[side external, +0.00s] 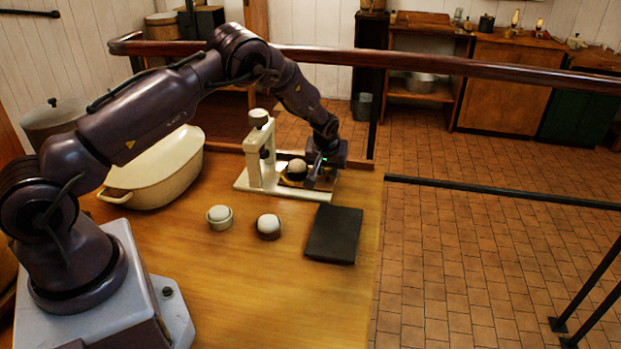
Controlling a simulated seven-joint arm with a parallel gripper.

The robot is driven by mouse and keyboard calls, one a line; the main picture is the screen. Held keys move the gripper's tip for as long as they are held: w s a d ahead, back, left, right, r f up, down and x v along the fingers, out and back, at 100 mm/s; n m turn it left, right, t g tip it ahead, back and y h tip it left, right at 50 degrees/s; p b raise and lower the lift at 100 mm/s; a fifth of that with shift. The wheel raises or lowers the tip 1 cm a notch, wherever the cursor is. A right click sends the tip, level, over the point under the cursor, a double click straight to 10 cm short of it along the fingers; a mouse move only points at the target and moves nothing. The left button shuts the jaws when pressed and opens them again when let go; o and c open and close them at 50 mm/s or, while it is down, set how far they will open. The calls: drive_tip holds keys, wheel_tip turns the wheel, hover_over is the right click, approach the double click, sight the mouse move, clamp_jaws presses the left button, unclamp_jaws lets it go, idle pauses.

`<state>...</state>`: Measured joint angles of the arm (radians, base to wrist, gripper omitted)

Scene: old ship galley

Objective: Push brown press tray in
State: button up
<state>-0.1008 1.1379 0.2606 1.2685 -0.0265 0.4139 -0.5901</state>
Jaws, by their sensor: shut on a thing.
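A cream-coloured press (261,158) with an upright frame and a top knob stands at the back of the wooden table. The brown press tray (299,184) is low at its right side, partly hidden by my gripper. A dark cup with a pale, rounded top (297,170) sits over the tray, beside the press upright. My gripper (320,183) is pointed down at the tray's right end, just right of the cup. It is shut on the tray, though the fingers' contact is small and partly hidden.
A pale cup (219,217) and a brown cup (269,227), both with white tops, stand in front of the press. A dark flat slab (334,234) lies near the table's right edge. A large cream pan (155,172) is at left. A rail (430,62) runs behind.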

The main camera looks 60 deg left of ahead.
sight(290, 162)
drive_tip(key=shift+s+a, duration=3.5)
drive_tip(key=o, duration=0.9)
drive_tip(key=shift+d+r, duration=0.1)
drive_tip(key=shift+r, duration=3.4)
